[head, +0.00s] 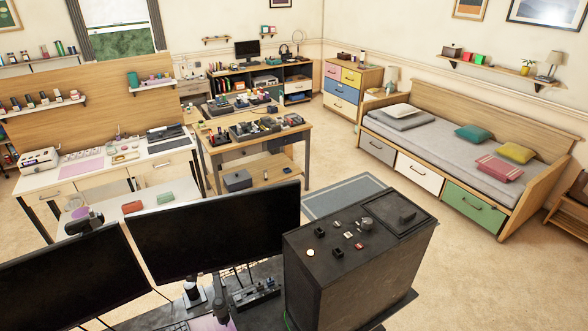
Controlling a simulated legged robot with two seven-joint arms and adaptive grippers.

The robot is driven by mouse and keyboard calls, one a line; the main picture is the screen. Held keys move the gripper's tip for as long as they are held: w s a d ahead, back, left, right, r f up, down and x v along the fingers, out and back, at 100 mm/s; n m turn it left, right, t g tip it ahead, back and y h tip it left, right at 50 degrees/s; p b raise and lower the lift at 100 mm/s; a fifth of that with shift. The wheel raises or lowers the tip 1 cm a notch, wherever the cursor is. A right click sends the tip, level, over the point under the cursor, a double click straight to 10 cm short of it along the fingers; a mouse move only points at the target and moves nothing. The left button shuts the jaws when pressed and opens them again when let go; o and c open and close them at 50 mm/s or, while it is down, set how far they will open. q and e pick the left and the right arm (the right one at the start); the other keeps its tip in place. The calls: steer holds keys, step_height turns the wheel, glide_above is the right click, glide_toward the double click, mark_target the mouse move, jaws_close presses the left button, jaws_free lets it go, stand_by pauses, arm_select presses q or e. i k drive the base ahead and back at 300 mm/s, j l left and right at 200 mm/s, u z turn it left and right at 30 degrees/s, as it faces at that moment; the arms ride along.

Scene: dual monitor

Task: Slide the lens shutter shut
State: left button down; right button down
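A dark webcam-like device (84,224) sits on the top edge of the left monitor (62,283), near its right corner. It is small in the head view, and I cannot make out its lens shutter or whether the shutter is open or shut. The right monitor (214,232) stands beside it, with a dark, blank screen. Neither of my grippers shows in the head view.
A tall black case (345,275) with small items on top stands right of the monitors. Small dark devices (255,294) sit on the desk below the right monitor. A white workbench (100,176), a wooden table (255,143) and a daybed (430,145) stand farther back.

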mark_target(94, 223)
steer(key=u, duration=1.6)
